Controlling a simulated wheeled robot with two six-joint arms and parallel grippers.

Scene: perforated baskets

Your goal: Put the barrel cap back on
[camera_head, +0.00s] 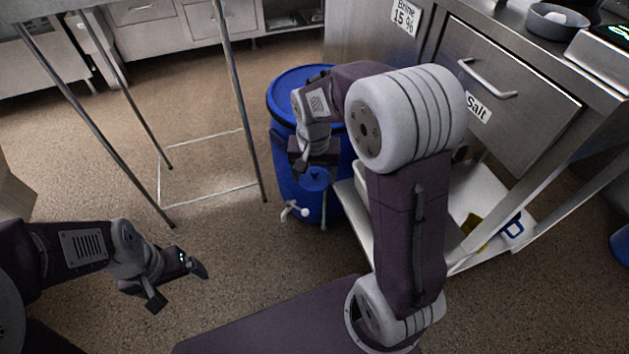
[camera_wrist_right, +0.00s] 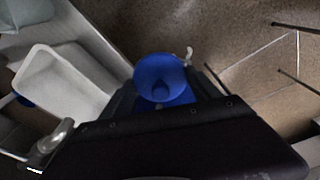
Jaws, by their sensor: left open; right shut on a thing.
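A blue barrel (camera_head: 285,185) stands on the floor, partly behind my right arm. Its blue top (camera_head: 290,84) shows at the back, and a white tap (camera_head: 295,210) sticks out low on its front. My right gripper (camera_head: 315,166) is shut on a small round blue piece, seemingly the barrel cap (camera_head: 315,182), in front of the barrel wall and below its top. In the right wrist view the blue cap (camera_wrist_right: 160,72) shows as a disc with a darker round middle, between the fingers. The barrel's opening is hidden. My left gripper (camera_head: 177,284) is open and empty above the floor.
A steel bench with a drawer labelled Salt (camera_head: 478,107) stands at the right, with a low shelf (camera_head: 485,200) beneath. A white bin (camera_wrist_right: 65,85) shows in the right wrist view. Thin metal table legs (camera_head: 240,100) stand left of the barrel. Floor at centre-left is clear.

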